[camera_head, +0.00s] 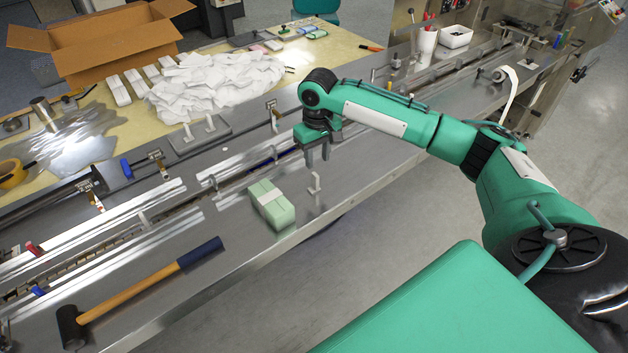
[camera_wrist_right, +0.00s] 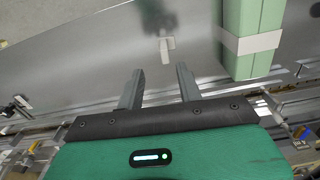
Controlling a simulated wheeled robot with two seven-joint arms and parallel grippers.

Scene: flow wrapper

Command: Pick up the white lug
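A small white lug (camera_head: 315,184) stands upright on the steel surface near its front edge, right of a green package. In the right wrist view the white lug (camera_wrist_right: 167,48) lies beyond the fingertips, roughly between their lines. My right gripper (camera_head: 318,162) is above the steel surface, over and slightly behind the lug. Its two fingers (camera_wrist_right: 158,76) are apart with nothing between them. The gripper does not touch the lug. My left gripper is not in view.
A green package with a white band (camera_head: 270,205) lies close left of the lug and also shows in the wrist view (camera_wrist_right: 250,40). A mallet (camera_head: 140,292) lies farther left. Two other white lugs stand on a metal plate (camera_head: 200,136) behind the conveyor channel.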

